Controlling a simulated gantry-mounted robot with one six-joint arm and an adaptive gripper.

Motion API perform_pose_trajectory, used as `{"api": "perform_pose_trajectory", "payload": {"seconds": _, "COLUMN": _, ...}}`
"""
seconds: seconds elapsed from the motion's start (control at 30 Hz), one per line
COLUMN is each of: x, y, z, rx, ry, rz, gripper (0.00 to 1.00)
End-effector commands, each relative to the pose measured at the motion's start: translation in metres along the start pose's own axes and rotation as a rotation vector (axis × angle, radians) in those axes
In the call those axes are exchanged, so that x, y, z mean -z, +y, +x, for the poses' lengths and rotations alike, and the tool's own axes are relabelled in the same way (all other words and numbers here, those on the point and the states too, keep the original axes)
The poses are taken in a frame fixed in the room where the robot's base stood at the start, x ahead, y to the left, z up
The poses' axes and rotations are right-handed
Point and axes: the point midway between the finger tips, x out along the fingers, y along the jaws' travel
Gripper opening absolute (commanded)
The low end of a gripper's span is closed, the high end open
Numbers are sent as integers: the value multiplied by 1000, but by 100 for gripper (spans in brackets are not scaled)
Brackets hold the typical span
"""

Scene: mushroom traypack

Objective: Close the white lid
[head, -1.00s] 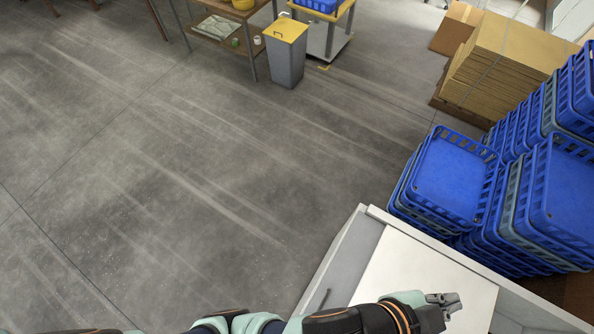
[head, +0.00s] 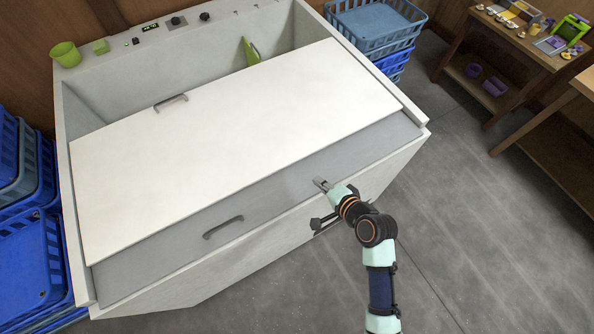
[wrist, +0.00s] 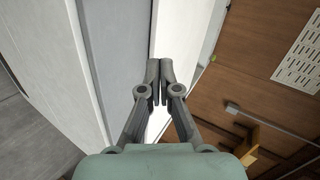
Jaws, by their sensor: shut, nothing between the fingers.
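The white lid (head: 240,130) is a large flat panel across the front and middle of a grey-white chest (head: 75,235). It has a grey handle (head: 171,102) near its back edge. Behind it, the back of the chest is open. A grey panel (head: 290,200) with its own handle (head: 222,228) shows in front of the lid. My gripper (head: 321,184) is shut and empty, over the grey panel, close to the lid's front edge; contact cannot be told. In the wrist view my gripper (wrist: 160,75) has its fingertips together near the white lid's edge (wrist: 172,25).
Blue crates (head: 30,240) stand at the left and more crates (head: 375,30) behind the chest. A green cup (head: 66,54) sits on its back ledge, and a green object (head: 250,50) is inside. A wooden table (head: 500,45) is at right. Open floor (head: 470,230) lies between.

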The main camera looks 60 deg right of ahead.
Motion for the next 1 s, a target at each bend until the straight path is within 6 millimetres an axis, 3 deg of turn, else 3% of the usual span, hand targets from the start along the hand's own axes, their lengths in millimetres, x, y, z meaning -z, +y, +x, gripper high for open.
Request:
{"api": "perform_pose_trajectory", "payload": {"seconds": 0.03, "x": 10, "y": 29, "z": 7, "rx": -2, "ry": 27, "rz": 67, "gripper": 0}}
{"api": "perform_pose_trajectory", "payload": {"seconds": 0.13, "x": 22, "y": 42, "z": 6, "rx": 3, "ry": 53, "rz": 141, "gripper": 0}}
{"api": "perform_pose_trajectory", "payload": {"seconds": 0.37, "x": 23, "y": 41, "z": 11, "rx": 3, "ry": 54, "rz": 150, "gripper": 0}}
{"api": "perform_pose_trajectory", "payload": {"seconds": 0.83, "x": 27, "y": 42, "z": 106, "rx": 3, "ry": 52, "rz": 145, "gripper": 0}}
{"api": "perform_pose_trajectory", "payload": {"seconds": 1.0, "x": 31, "y": 26, "z": 128, "rx": 5, "ry": 54, "rz": 145, "gripper": 0}}
